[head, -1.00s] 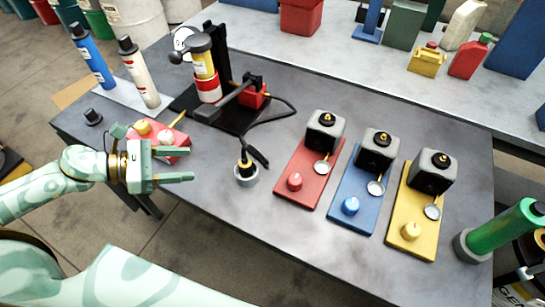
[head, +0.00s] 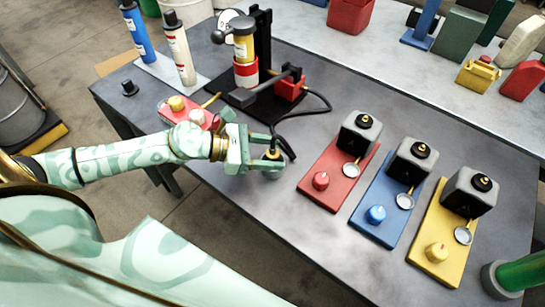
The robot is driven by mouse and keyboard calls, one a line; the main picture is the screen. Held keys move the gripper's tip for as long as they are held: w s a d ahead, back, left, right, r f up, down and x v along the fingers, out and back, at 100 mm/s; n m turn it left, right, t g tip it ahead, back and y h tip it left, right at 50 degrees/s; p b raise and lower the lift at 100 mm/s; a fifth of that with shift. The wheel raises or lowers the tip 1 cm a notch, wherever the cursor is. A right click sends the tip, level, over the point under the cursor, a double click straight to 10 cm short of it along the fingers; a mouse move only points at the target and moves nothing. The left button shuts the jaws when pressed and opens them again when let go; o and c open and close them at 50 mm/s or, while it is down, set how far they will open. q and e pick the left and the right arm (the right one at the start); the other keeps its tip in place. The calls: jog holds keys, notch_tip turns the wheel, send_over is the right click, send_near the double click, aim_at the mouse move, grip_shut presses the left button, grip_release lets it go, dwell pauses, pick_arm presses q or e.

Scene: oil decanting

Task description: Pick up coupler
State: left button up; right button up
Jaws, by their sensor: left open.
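The coupler (head: 272,153), a dark piece with a brass-coloured part, is at the end of a black hose (head: 310,112) and stands in a small grey holder on the dark tabletop. My left gripper (head: 262,154), pale green, is open at the coupler from the left, with its fingers around or right beside it. The fingers partly hide the coupler and most of the holder; I cannot tell whether they touch. My right gripper is not in view.
A pump stand with a red-banded cylinder (head: 245,70) is behind the gripper. A red block with knobs (head: 185,108) lies behind my left forearm. Red (head: 312,198), blue (head: 364,222) and yellow (head: 425,262) plates with grey containers stand to the right.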

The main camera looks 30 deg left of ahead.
pick_arm(q)
jog(key=x, duration=0.2)
jog(key=shift+w+d+f, duration=0.1)
jog(key=shift+w+d, duration=0.1)
jog(key=shift+d, duration=0.1)
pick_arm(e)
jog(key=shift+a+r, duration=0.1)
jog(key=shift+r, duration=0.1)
pick_arm(q)
jog(key=c, duration=1.1)
jog(key=shift+c, duration=0.2)
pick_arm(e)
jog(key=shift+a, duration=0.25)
